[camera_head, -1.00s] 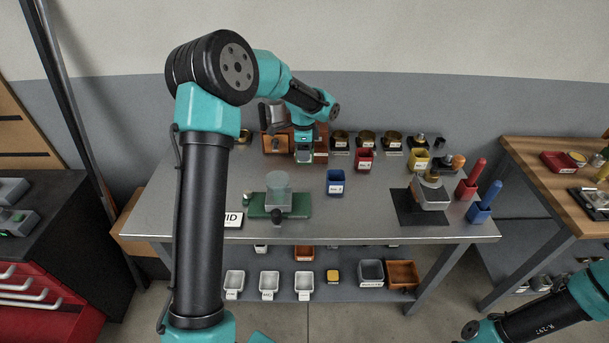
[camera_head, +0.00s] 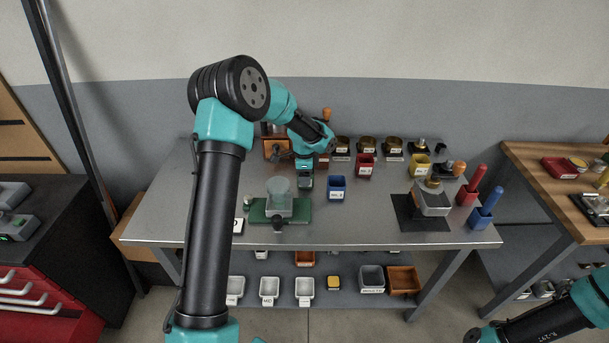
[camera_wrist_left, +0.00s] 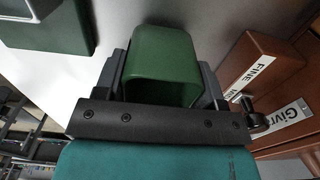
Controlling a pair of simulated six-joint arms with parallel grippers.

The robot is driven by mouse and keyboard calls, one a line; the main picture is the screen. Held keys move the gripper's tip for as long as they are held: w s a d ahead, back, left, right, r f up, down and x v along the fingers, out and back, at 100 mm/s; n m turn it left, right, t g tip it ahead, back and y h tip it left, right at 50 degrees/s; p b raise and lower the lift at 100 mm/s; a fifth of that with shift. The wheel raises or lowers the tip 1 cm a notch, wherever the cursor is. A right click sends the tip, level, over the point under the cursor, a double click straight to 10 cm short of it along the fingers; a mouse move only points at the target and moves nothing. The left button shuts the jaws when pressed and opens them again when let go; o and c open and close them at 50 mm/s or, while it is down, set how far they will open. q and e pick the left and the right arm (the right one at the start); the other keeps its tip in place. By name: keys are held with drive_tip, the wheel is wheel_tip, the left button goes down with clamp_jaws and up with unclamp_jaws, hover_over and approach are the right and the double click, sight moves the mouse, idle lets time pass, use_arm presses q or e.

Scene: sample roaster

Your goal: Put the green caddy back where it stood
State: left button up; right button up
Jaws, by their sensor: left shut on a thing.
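My left gripper (camera_head: 306,182) is over the back middle of the metal table, left of the blue caddy (camera_head: 336,187). In the left wrist view, the green caddy (camera_wrist_left: 163,58) sits between the two fingers of my left gripper (camera_wrist_left: 165,75), which is shut on it. In the head view the caddy is mostly hidden by the gripper, and I cannot tell whether it touches the table. My right gripper is not in view; only part of my right arm shows at the bottom right.
A red caddy (camera_head: 365,166) and a yellow caddy (camera_head: 420,166) stand to the right. A green-based device (camera_head: 300,208) with a clear cup stands in front. A brown block labelled "FINE" (camera_wrist_left: 268,62) is close beside the gripper in the wrist view. Table around the blue caddy's front is bare.

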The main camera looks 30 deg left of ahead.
use_arm(q)
drive_tip(key=shift+f, duration=0.3)
drive_tip(key=o, duration=1)
wheel_tip(320, 180, up, 12)
drive_tip(key=shift+r, duration=0.15)
idle(0.4)
